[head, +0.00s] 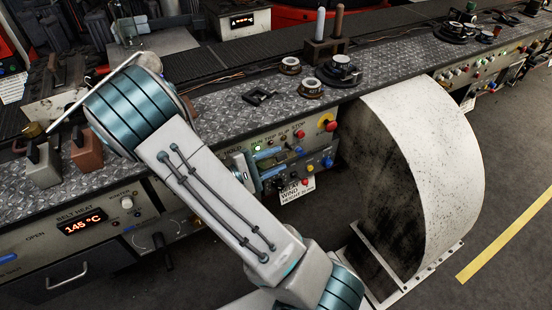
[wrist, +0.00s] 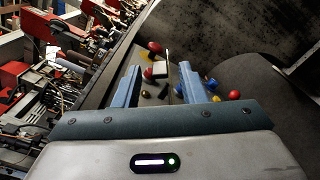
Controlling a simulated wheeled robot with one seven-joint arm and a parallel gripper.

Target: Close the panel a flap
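No part in view is clearly marked as the panel a flap, and I cannot tell which part it is. The control panel (head: 228,147) on the bench front has lamps, knobs and buttons. My gripper (head: 276,162) is in front of this panel, partly hidden by my arm. In the wrist view my gripper (wrist: 160,68) has its two blue fingers apart, with nothing visibly held between them. Beyond the fingers are red, yellow and blue buttons, a small white piece (wrist: 160,69) and a thin pale upright line (wrist: 168,60). Whether the fingers touch the panel is unclear.
A large curved pale metal sheet (head: 436,140) stands right of the panel, with a flanged foot on the floor. A red button (head: 330,125) projects near it. Floor right of the sheet is clear.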

